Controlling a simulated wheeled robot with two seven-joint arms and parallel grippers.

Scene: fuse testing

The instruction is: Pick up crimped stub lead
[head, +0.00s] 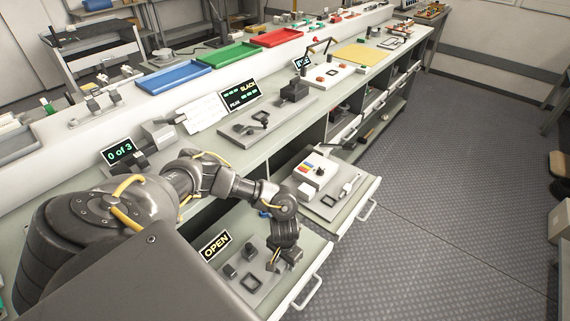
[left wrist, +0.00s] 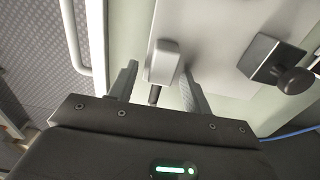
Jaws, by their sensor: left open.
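My left gripper (head: 288,259) is low over the right part of the open lower drawer, pointing down. In the left wrist view its two fingers (left wrist: 158,84) stand apart. A pale grey block with a short dark stub (left wrist: 162,62), which may be the crimped stub lead, shows between the fingers, with gaps on both sides. I cannot tell its height relative to the fingertips. In the head view the gripper mostly hides this spot. My right gripper is not in view.
The open drawer (head: 318,262) holds a grey plate with dark fixtures and an OPEN sign (head: 216,245). A black knob on a square base (left wrist: 283,70) stands right of the fingers. Another open drawer (head: 350,211) holds a white box (head: 313,170). Floor beyond is clear.

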